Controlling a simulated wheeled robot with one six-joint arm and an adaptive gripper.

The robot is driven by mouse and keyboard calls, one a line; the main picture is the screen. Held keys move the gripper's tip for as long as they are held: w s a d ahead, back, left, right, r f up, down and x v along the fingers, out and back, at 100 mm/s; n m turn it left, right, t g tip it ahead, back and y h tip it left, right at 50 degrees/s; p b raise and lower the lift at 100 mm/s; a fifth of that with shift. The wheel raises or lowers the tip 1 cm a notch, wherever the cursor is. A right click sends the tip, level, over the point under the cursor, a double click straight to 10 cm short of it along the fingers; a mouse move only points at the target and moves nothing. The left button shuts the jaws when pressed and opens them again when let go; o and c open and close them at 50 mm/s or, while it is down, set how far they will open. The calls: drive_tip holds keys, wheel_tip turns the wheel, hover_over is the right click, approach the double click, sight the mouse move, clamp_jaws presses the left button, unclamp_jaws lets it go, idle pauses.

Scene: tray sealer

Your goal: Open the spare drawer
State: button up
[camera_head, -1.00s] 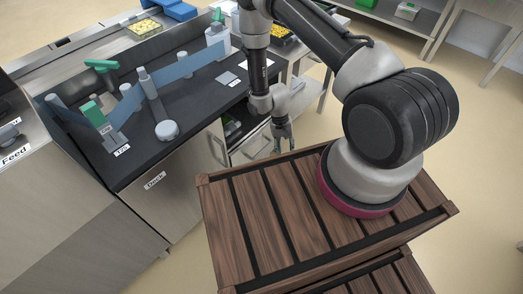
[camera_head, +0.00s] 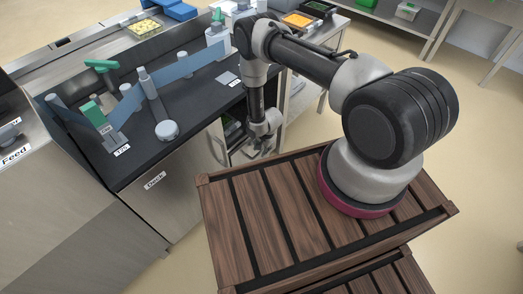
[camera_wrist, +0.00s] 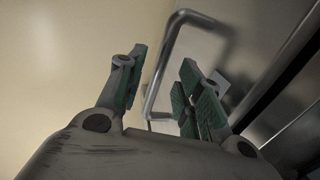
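My gripper (camera_wrist: 163,62) is open in the wrist view, with its green-padded fingers spread. A bent metal bar handle (camera_wrist: 160,70) shows between the two fingers, on a grey metal front (camera_wrist: 205,45). I cannot tell whether any pad touches the bar. In the head view my gripper (camera_head: 262,146) is low at the right end of the dark-topped bench, in front of a unit with an opening. Which front is the spare drawer cannot be read; a pale label (camera_wrist: 219,82) is partly hidden behind the right finger.
Another upright handle (camera_head: 216,149) stands left of my gripper in the head view, beside an opening with green items (camera_head: 232,129). A slatted wooden platform (camera_head: 285,205) lies close in front. The dark bench top (camera_head: 190,125) carries a blue guide rail (camera_head: 125,105).

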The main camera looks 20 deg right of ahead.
drive_tip(key=shift+w+a+f, duration=0.1)
drive_tip(key=shift+w+f, duration=0.05)
drive_tip(key=shift+f, duration=0.75)
clamp_jaws()
